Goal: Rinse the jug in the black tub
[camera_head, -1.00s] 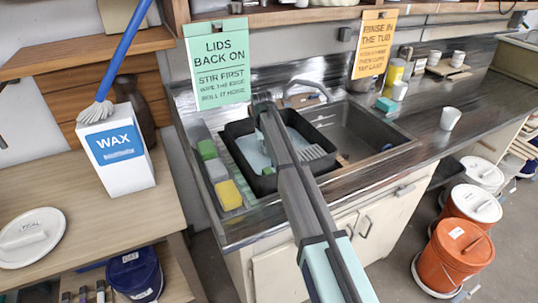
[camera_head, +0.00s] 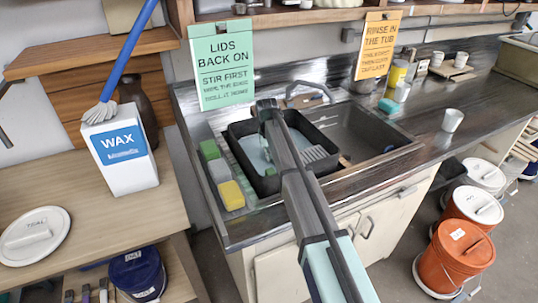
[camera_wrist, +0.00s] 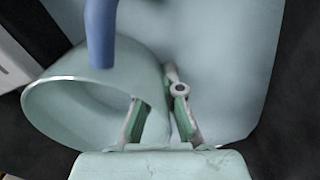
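The black tub (camera_head: 241,163) stands at the left of the sink and holds pale grey-blue water (camera_head: 254,152). My arm reaches over it, and my gripper (camera_head: 266,108) is low at its back, largely hidden behind my arm. In the wrist view a pale grey-green jug (camera_wrist: 60,110) lies tilted, its wide mouth toward the left. My gripper (camera_wrist: 160,110) has one finger inside the mouth and one outside, seemingly pinching the jug's wall. Water (camera_wrist: 235,60) shows behind it. The jug is hidden in the head view.
A blue rod-like thing (camera_wrist: 101,30) hangs near the jug's mouth. Cups and a green block (camera_head: 387,106) stand on the right counter.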

